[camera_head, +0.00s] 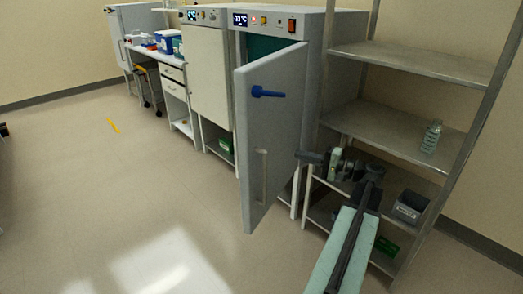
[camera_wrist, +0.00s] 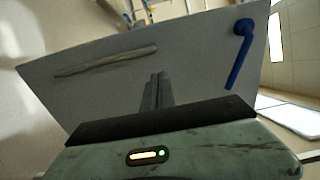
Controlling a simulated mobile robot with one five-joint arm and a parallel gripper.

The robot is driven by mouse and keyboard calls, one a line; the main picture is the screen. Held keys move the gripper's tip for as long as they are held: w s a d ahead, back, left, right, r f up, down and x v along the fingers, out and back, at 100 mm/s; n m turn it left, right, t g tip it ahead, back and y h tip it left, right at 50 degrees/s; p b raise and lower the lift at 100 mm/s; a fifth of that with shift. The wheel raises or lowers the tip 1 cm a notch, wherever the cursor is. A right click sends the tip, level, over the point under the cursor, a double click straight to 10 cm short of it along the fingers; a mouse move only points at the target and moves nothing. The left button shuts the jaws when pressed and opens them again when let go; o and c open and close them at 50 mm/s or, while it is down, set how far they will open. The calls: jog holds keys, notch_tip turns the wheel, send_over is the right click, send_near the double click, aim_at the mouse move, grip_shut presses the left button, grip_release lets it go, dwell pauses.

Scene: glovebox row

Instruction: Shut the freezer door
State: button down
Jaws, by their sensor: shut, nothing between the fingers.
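The freezer door (camera_head: 275,140) stands open in the head view, swung out from the freezer cabinet (camera_head: 335,28). Its outer face has a blue lever (camera_head: 268,91) and a pale upright bar (camera_head: 261,175). A teal strip of the interior shows above the door. My gripper (camera_head: 301,157) is at the right edge of the door face, fingers pointing left. In the wrist view, the closed fingers (camera_wrist: 156,90) point at the door panel (camera_wrist: 190,75), between the pale bar (camera_wrist: 105,60) and the blue lever (camera_wrist: 240,52). I cannot tell whether they touch it.
A metal shelf rack (camera_head: 395,130) stands right of the freezer, close to my arm, with a clear bottle (camera_head: 431,136) and a grey box (camera_head: 410,207). A closed white cabinet (camera_head: 208,80) stands left of the freezer.

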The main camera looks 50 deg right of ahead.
aim_at(259, 144)
jog(key=x, duration=1.4)
jog(key=shift+w, duration=0.15)
